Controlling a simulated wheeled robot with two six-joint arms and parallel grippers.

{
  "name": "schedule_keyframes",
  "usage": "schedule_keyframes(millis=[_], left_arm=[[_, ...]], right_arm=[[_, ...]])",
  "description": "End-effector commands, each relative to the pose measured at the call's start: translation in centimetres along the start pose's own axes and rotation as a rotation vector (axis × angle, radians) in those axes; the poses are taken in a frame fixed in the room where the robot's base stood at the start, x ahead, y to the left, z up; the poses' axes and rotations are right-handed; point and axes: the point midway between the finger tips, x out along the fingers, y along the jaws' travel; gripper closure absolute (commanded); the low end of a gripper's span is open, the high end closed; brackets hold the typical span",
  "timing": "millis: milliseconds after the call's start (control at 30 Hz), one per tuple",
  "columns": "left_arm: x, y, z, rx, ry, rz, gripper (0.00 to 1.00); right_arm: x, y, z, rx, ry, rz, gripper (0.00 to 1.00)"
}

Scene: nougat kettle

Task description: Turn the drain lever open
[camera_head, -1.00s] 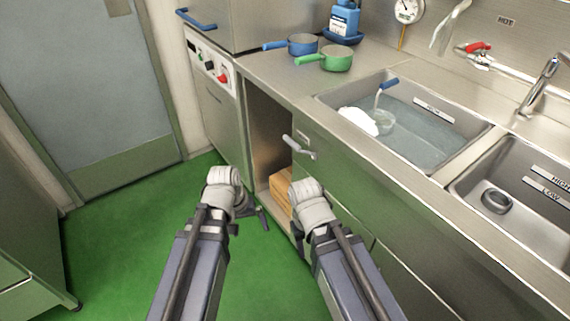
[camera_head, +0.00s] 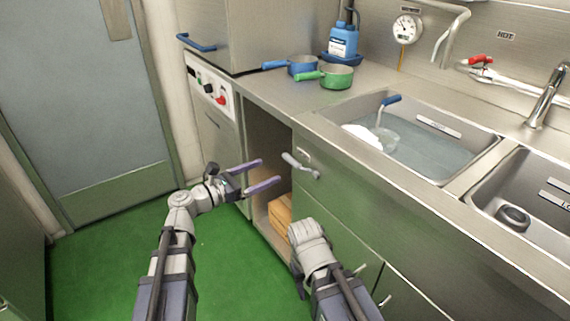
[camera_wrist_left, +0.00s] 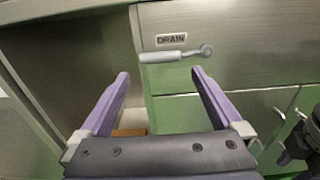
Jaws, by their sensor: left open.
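The drain lever (camera_head: 301,166) is a grey handle on the front panel below the sink, at the right edge of the open cabinet bay. In the left wrist view the lever (camera_wrist_left: 165,57) lies nearly level, its round pivot at the right, under a DRAIN label (camera_wrist_left: 171,40). My left gripper (camera_head: 270,173) is open and empty, its purple fingers pointing toward the lever from the left. In the left wrist view the lever is ahead of the fingertips (camera_wrist_left: 160,78), apart from them. My right arm is low at the cabinet front; its fingers are hidden.
A sink basin (camera_head: 484,160) with water, a blue-handled tool and a white item is above the panel. A green pan (camera_head: 338,78) and a blue pan (camera_head: 302,67) stand on the counter. A wooden block (camera_head: 281,213) sits inside the open bay. The green floor (camera_head: 225,270) is clear.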

Motion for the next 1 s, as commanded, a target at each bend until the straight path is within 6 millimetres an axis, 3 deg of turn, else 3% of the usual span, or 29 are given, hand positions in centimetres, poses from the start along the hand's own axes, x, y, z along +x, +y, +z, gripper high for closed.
schedule_keyframes(millis=[167,600,1000], left_arm=[[0.7,0.0,0.0,-0.002,-0.001,-0.002,0.00],[6.8,0.0,0.0,0.001,0.001,-0.003,0.00],[7.8,-0.1,0.0,0.002,0.001,-0.002,0.00]], right_arm=[[0.0,0.0,0.0,0.000,0.000,0.000,0.50],[0.0,0.0,0.0,0.000,0.000,0.000,0.50],[0.0,0.0,0.0,0.000,0.000,0.000,0.50]])
